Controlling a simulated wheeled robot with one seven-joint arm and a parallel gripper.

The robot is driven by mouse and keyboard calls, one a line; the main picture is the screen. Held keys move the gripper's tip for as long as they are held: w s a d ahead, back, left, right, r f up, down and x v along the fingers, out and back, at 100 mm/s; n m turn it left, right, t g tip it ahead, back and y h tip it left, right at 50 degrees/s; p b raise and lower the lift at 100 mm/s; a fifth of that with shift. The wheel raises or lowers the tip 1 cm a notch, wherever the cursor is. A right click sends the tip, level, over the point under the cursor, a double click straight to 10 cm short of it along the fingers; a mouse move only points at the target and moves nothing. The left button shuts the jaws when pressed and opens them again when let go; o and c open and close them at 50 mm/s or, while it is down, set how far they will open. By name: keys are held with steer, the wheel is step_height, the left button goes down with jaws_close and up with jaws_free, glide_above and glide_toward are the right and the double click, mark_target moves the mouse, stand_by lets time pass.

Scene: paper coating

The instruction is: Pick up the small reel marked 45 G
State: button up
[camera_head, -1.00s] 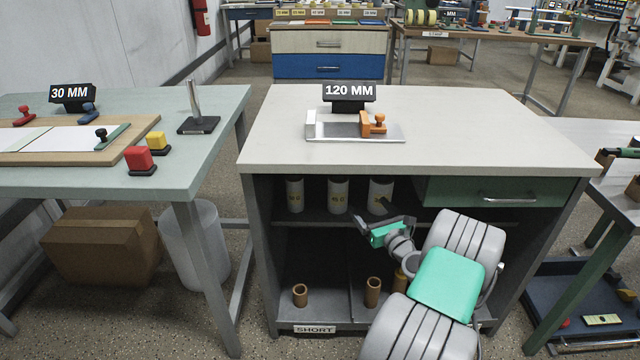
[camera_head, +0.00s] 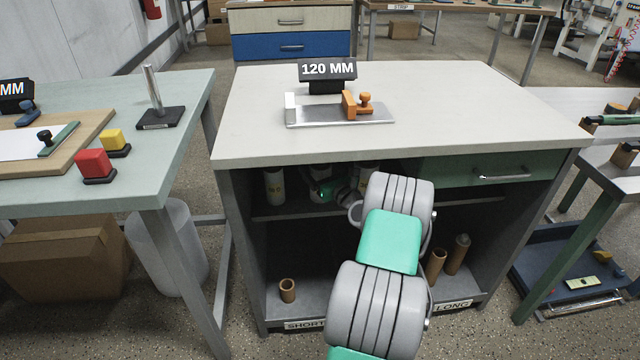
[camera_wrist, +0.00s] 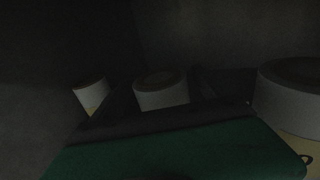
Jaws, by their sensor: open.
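Three small white reels stand upright on the upper shelf inside the workbench. The left reel (camera_head: 273,187) is clear to see; the middle reel (camera_head: 320,172) is partly behind my gripper (camera_head: 322,190), and the right reel (camera_head: 369,171) is partly behind my arm. Their labels are too small or hidden to read, so I cannot tell which is 45 G. In the dark wrist view, the left reel (camera_wrist: 91,95), middle reel (camera_wrist: 161,91) and right reel (camera_wrist: 293,98) show. My gripper is open and empty, facing the middle reel.
The worktop (camera_head: 250,130) lies close above the shelf. A green drawer (camera_head: 490,172) is at the upper right of the opening. Brown cores (camera_head: 288,290) stand on the lower shelf. A 120 MM sign (camera_head: 327,70) and a metal plate with an orange block stand on top.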

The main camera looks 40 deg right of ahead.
steer(key=shift+c, duration=0.6)
steer(key=shift+s, duration=0.1)
jaws_close()
